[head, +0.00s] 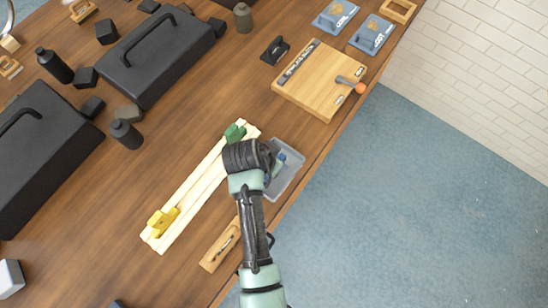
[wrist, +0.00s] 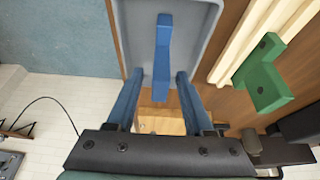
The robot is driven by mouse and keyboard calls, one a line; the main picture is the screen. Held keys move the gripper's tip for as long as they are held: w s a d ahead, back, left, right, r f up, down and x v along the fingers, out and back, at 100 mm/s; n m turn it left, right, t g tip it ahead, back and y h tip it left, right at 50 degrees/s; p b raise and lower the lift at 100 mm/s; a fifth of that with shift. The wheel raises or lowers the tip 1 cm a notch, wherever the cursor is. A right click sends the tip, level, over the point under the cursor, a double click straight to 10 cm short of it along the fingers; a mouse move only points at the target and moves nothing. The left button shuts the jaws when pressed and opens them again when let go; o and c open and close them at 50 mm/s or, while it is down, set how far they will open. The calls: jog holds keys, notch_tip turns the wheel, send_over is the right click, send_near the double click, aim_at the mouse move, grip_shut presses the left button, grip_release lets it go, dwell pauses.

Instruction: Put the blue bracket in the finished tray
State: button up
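The blue bracket (wrist: 163,60) shows in the wrist view as a long narrow piece over the grey tray (wrist: 205,18), between my fingers. Whether it rests on the tray floor is hard to tell. My gripper (wrist: 156,82) is open, with one finger on each side of the bracket and a visible gap to each. In the head view, my gripper (head: 272,170) is over the left part of the grey tray (head: 293,178), and my wrist hides much of the bracket; a small blue patch (head: 282,156) shows beside it. No label is readable on the tray.
Cream rails (head: 195,192) lie left of the tray, carrying a green bracket (head: 234,132) and a yellow bracket (head: 162,221). A wooden board with an orange-knobbed lever (head: 318,85) stands farther back. A small wooden piece (head: 218,247) lies near the front edge. Black toolboxes (head: 155,55) fill the left.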

jog(key=shift+r, duration=0.3)
jog(key=v, duration=1.2)
jog(key=w+r+n+t+y, duration=0.1)
jog(key=w+r+t, duration=0.35)
jog(key=r, duration=0.55)
jog(key=w+r+n+t, duration=0.1)
jog(key=w+r+t, duration=0.3)
jog(key=r, duration=0.6)
jog(key=w+r+n+t+y, duration=0.1)
jog(key=w+r+t, duration=0.2)
jog(key=w+r, duration=0.5)
jog(key=s+d+r+n+t, duration=0.1)
jog(key=s+r+t, duration=0.3)
jog(key=r, duration=0.6)
jog(key=s+d+r+n+t, duration=0.1)
jog(key=s+r+t, duration=0.3)
jog(key=r, duration=0.7)
jog(key=s+d+r+n+t, duration=0.1)
jog(key=s+r+t, duration=0.3)
jog(key=r, duration=0.7)
jog(key=s+n, duration=0.1)
jog(key=s, duration=0.1)
jog(key=shift+s+b, duration=0.25)
jog(key=shift+b, duration=0.15)
jog(key=shift+r, duration=0.15)
